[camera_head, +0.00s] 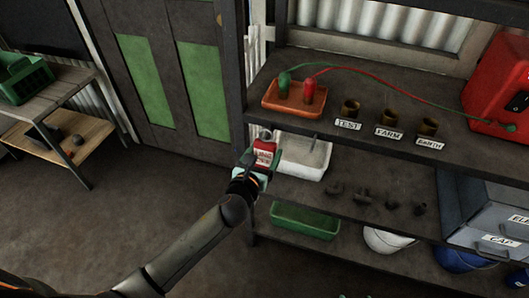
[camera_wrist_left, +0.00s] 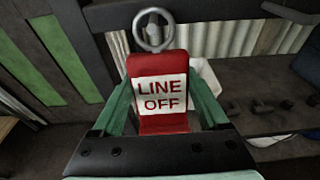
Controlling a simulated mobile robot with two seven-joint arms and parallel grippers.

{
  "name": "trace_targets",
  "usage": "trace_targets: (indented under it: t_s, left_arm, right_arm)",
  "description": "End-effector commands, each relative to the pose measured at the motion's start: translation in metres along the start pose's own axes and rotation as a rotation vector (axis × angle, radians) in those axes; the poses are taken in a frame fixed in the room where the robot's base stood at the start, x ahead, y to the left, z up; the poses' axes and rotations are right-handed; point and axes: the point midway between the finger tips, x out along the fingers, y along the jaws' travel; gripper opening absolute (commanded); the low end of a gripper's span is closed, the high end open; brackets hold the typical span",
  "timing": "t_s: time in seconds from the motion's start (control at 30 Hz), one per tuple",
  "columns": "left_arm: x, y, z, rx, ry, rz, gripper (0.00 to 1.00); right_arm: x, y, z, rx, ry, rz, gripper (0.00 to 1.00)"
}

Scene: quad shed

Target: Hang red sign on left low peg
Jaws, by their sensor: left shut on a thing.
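My left gripper (camera_head: 256,164) is shut on the red sign (camera_head: 265,151) beside the shelf's left post. In the left wrist view, the red sign (camera_wrist_left: 165,65) stands between the green fingers of the gripper (camera_wrist_left: 163,92). Its white label reads LINE OFF, and a grey metal ring (camera_wrist_left: 153,46) is at its top. A small grey shape (camera_wrist_left: 153,21) shows inside the ring in front of a dark beam. I cannot tell whether it is a peg or whether the ring is around it. No other peg is clear. My right gripper is not in view.
The upper shelf holds an orange tray (camera_head: 275,105), several cups and a red box (camera_head: 504,85). A white tray (camera_head: 300,169) stands on the shelf below, just right of the sign. A green bin (camera_head: 305,224) is lower. The floor at left is clear.

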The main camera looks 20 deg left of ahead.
Motion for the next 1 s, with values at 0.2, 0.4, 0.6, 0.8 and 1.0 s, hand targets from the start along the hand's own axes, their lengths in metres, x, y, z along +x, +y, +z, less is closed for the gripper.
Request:
trace_targets:
  t_s: [0.2,0.4,0.6,0.8,1.0]
  left_arm:
    - [0.0,0.0,0.001,0.0,-0.001,0.0,0.92]
    - [0.0,0.0,0.0,0.0,0.0,0.0,1.0]
    - [-0.004,0.0,0.0,0.0,0.001,0.0,1.0]
    - [-0.034,0.0,0.0,0.001,0.002,-0.001,1.0]
    - [-0.078,0.0,0.0,0.0,0.003,-0.002,1.0]
  right_arm:
    - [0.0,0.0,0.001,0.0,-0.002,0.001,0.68]
    - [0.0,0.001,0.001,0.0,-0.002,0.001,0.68]
    - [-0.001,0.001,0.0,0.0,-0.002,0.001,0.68]
    - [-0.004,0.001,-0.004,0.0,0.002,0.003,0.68]
    - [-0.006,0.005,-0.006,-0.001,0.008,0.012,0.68]
